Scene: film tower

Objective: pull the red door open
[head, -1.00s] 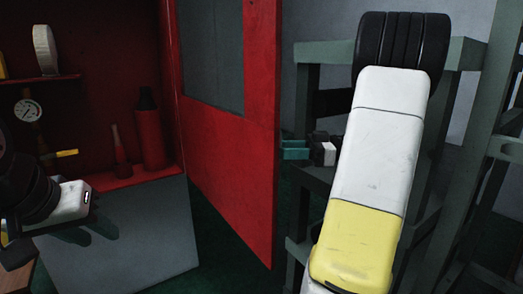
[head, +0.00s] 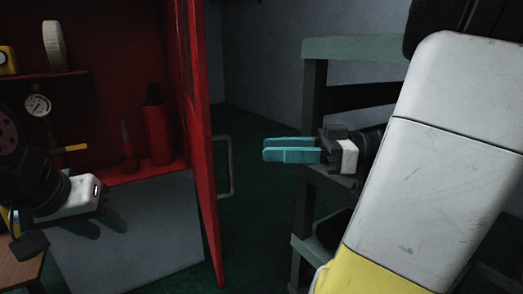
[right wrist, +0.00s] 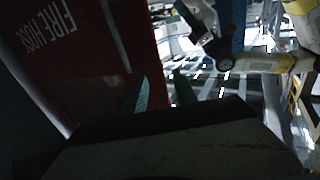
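The red door (head: 203,190) stands swung out from the red cabinet, seen nearly edge-on in the head view. Its grey handle (head: 230,166) sticks out on the right side. My right gripper (head: 264,149) is to the right of the handle, apart from it, with teal fingers pointing left. In the right wrist view a gap shows between its fingers (right wrist: 163,92), with nothing held, and the door's outer face (right wrist: 75,50) with FIRE HOSE lettering is at the left. My left gripper (head: 85,203) is at the left before the cabinet; its fingers cannot be made out.
The cabinet holds a gauge (head: 37,106), a red cylinder (head: 157,134) and other items. A grey-green frame (head: 315,120) stands behind my right gripper. Dark floor (head: 255,210) is open between door and frame. A wooden edge (head: 22,272) is at the lower left.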

